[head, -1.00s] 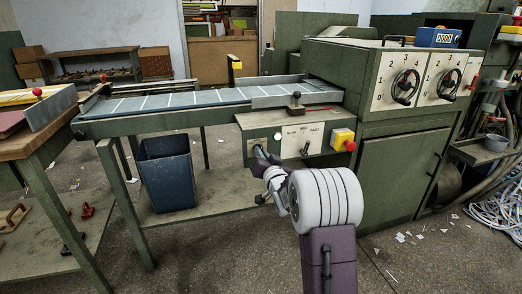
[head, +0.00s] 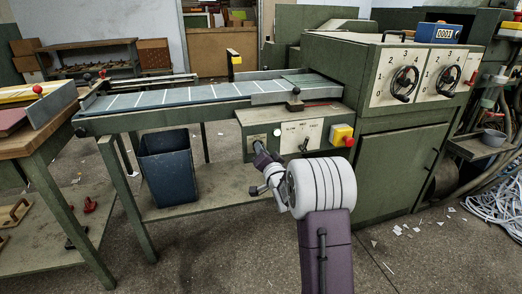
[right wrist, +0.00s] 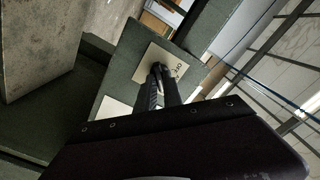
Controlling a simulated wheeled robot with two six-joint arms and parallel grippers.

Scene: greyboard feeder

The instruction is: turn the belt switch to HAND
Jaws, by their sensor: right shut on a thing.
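The belt switch sits on a small pale plate (head: 256,138) at the left end of the green control box (head: 285,120) under the conveyor belt (head: 190,95). My right gripper (head: 259,148) reaches up to it from below. In the right wrist view the two dark fingers (right wrist: 160,75) are close together on the switch, in front of the pale plate (right wrist: 147,57). The fingers hide most of the knob, so its setting cannot be read. Partly readable dark lettering shows beside the fingertips. My left gripper is not in view.
Right of the switch are a white button (head: 277,132), a lever on a plate (head: 304,145) and a red knob on a yellow box (head: 342,135). A blue bin (head: 168,167) stands under the belt. Two handwheels (head: 404,82) and a blue counter (head: 438,33) are at right.

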